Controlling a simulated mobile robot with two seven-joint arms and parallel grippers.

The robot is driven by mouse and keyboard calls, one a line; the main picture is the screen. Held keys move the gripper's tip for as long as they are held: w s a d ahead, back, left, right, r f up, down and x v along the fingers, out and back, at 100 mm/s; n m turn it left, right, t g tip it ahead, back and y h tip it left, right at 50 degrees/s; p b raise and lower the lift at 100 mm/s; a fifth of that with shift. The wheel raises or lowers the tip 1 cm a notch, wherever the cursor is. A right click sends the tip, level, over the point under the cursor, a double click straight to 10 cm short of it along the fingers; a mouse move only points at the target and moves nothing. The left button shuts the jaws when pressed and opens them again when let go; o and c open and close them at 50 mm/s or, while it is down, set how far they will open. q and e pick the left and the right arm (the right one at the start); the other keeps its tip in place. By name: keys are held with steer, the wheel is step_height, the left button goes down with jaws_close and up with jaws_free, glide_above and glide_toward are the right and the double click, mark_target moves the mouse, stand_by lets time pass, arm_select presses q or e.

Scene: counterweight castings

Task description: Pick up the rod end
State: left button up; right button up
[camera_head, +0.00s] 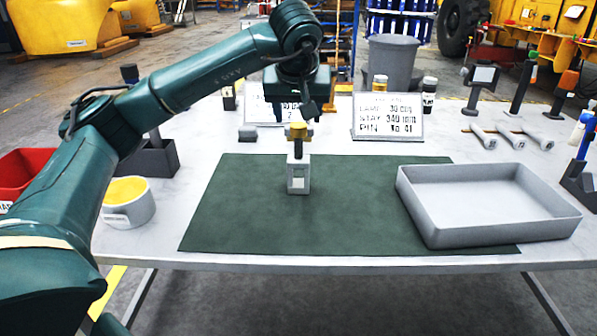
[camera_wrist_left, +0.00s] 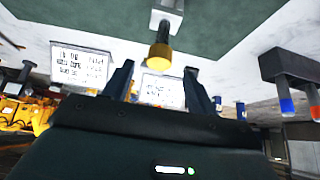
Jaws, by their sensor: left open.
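The rod end (camera_head: 299,132) has a yellow head on a dark shank and stands upright in a light grey block (camera_head: 298,178) on the green mat (camera_head: 240,215). The rod end also shows in the left wrist view (camera_wrist_left: 159,53), its yellow head pointing toward the gripper. My left gripper (camera_head: 293,112) hangs just above and behind it in the head view, with nothing between its jaws. In the left wrist view my left gripper (camera_wrist_left: 158,70) has its two dark fingers spread wide, with the yellow head beyond and between their tips, seemingly untouched. My right gripper is not in view.
A grey tray (camera_head: 487,237) stands on the mat's right part. A pot with yellow contents (camera_head: 127,200) and a red bin (camera_head: 22,170) are at the left. A lettered sign (camera_head: 388,117) stands behind the mat. Tools lie at the right. The front of the mat is clear.

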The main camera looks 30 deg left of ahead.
mark_target(298, 124)
arm_select(q)
steer(key=shift+x, duration=3.55)
steer(key=shift+r, duration=0.1)
steer(key=shift+c, duration=0.5)
jaws_close()
steer(key=shift+r, duration=0.1)
